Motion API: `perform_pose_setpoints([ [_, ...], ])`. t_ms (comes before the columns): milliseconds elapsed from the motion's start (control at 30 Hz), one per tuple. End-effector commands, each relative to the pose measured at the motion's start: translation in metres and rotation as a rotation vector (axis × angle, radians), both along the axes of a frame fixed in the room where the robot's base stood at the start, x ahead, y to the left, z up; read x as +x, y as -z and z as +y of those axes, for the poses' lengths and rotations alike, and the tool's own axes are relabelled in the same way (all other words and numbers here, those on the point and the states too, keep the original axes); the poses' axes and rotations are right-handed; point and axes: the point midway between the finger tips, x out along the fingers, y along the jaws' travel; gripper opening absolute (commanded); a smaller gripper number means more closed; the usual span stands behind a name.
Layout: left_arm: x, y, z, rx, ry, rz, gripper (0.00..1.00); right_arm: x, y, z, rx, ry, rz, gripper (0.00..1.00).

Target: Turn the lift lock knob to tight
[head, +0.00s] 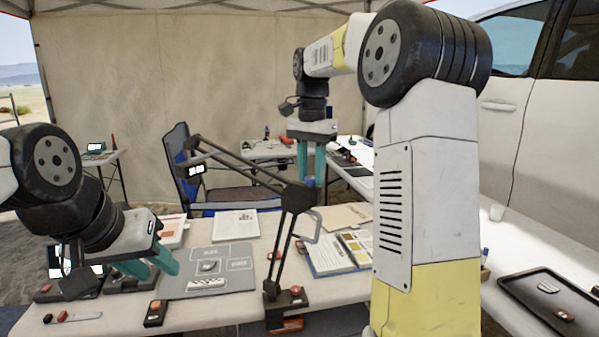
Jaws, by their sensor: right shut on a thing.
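A black jointed arm stand (279,245) is fixed at the table's front edge, with its elbow joint (296,198) raised above the table. A small blue knob (309,182) sits at the top of that joint. My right gripper (311,180) points down from above, its teal fingers shut on the blue knob. The fingers partly hide the knob, and I cannot read any tight or loose marking. My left gripper (152,270) is low at the left, above the table, its teal fingers apart with nothing seen between them.
A grey mat (215,262) with small pieces lies on the table (220,312). A black tray (552,290) is at the right. A chair (180,150) stands behind. My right arm hides part of the table.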

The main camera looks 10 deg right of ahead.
Motion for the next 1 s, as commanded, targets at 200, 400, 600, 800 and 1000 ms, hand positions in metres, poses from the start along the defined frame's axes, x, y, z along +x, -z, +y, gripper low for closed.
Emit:
perform_pose_setpoints([
  [200,0.000,0.000,0.000,0.000,0.000,0.000,0.35,0.000,-0.001,0.000,0.001,0.000,-0.002,0.52],
  [400,0.000,0.000,0.000,0.000,0.000,0.000,0.35,0.000,0.000,0.000,0.001,0.000,-0.001,0.52],
  [600,0.000,0.000,0.000,0.000,0.000,0.000,0.35,0.001,-0.012,0.000,0.001,0.000,-0.004,0.52],
  [800,0.000,0.000,0.000,0.000,0.000,0.000,0.35,0.001,-0.047,0.000,0.001,0.000,-0.005,0.52],
  [1000,0.000,0.000,0.000,0.000,0.000,0.000,0.35,0.001,-0.072,0.000,0.001,0.000,-0.002,0.52],
])
